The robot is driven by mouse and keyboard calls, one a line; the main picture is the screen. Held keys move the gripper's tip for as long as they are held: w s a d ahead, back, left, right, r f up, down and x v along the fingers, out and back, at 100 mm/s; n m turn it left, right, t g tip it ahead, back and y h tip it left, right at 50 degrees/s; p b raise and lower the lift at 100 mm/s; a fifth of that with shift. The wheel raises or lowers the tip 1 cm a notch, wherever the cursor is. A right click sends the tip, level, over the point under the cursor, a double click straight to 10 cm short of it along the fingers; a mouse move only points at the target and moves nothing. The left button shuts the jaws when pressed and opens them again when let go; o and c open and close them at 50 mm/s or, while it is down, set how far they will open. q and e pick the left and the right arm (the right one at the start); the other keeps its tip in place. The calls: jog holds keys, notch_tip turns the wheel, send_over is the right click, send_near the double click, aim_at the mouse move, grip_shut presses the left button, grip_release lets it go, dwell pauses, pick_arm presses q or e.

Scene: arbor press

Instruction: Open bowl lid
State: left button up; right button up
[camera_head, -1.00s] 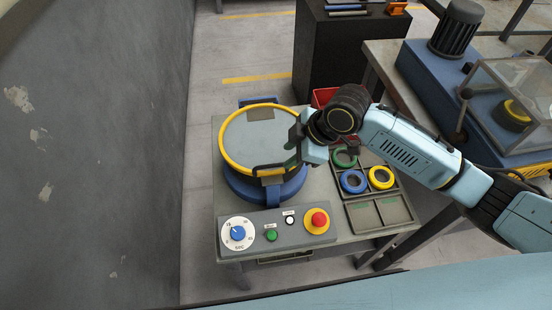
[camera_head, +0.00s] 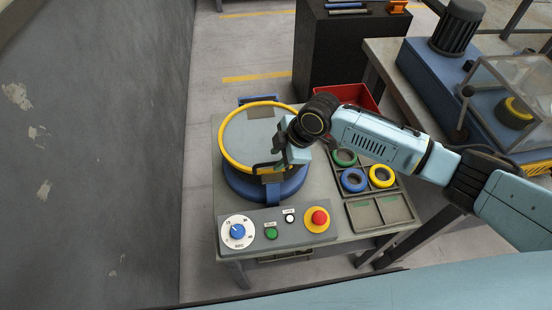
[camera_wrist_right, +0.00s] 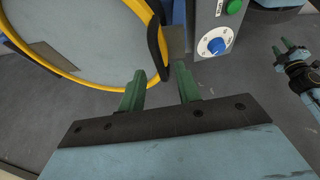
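The bowl lid (camera_head: 240,135) is a grey disc with a yellow rim, lying closed on the round blue bowl (camera_head: 250,188). Its black handle (camera_head: 268,167) is at the front of the rim; in the right wrist view the handle (camera_wrist_right: 155,40) reaches down toward my fingers. My right gripper (camera_wrist_right: 160,72) is open, its green fingertips on either side of the handle's lower end, with no visible grip. In the head view my right gripper (camera_head: 280,150) is over the lid's right edge. My left gripper (camera_wrist_right: 283,47) shows small in the right wrist view, fingers apart and empty.
A control panel (camera_head: 260,243) with dial, buttons and red stop knob is in front of the bowl. A tray (camera_head: 378,213) with green, blue and yellow rings is right of it. A red bin (camera_head: 360,96) is behind. A dark wall (camera_head: 90,150) stands left.

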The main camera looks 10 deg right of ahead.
jog(key=shift+x, duration=1)
grip_shut()
